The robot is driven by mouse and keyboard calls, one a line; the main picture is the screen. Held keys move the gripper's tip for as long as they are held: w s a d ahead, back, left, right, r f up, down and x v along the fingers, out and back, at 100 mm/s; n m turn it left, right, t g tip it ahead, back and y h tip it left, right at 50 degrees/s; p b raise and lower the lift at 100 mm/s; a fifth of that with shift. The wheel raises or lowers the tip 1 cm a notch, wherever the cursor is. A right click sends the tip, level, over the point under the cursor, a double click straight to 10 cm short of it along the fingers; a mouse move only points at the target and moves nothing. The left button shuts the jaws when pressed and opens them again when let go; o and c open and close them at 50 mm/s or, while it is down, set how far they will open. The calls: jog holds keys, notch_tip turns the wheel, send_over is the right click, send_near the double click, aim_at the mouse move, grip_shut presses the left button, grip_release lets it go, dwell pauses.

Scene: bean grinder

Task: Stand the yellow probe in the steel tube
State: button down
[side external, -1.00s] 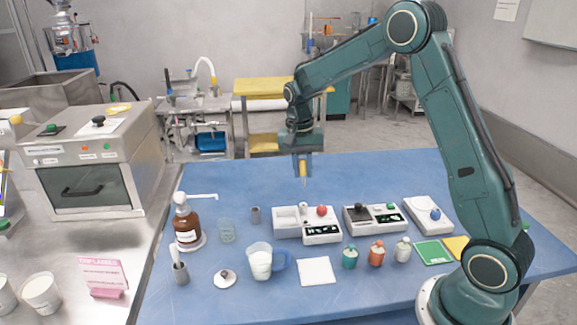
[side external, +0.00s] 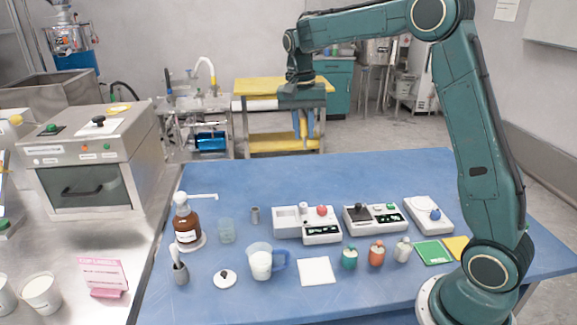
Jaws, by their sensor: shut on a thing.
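My gripper (side external: 303,138) is high above the far part of the blue table, pointing down. Its jaws are shut on the yellow probe (side external: 303,124), a thin yellow piece seen between the blue-grey fingers; its lower end is hard to make out against the yellow cart behind. The steel tube (side external: 255,215) appears to be the small grey upright cylinder on the table, left of the white and grey device. It is well below my gripper and to its left in the picture. The inside of the tube is too small to see.
Close to the tube stand a clear glass (side external: 226,230), a brown pump bottle (side external: 187,225) and a white device with a red knob (side external: 307,223). A jug (side external: 261,262) stands in front. A grey holder (side external: 181,272) is at front left. The table's far part is clear.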

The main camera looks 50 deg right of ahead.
jog(key=shift+f, duration=0.1)
dwell(0.3)
jog(key=w+a+f+n+t, duration=0.1)
jog(key=w+a+f+n, duration=0.5)
jog(key=w+a+f, duration=0.3)
notch_tip(320, 180, down, 3)
jog(key=shift+w+f, duration=0.1)
jog(key=shift+w, duration=0.3)
jog(key=shift+f, duration=0.25)
jog(key=shift+f, duration=2.45)
jog(key=shift+f, duration=1.25)
dwell(2.2)
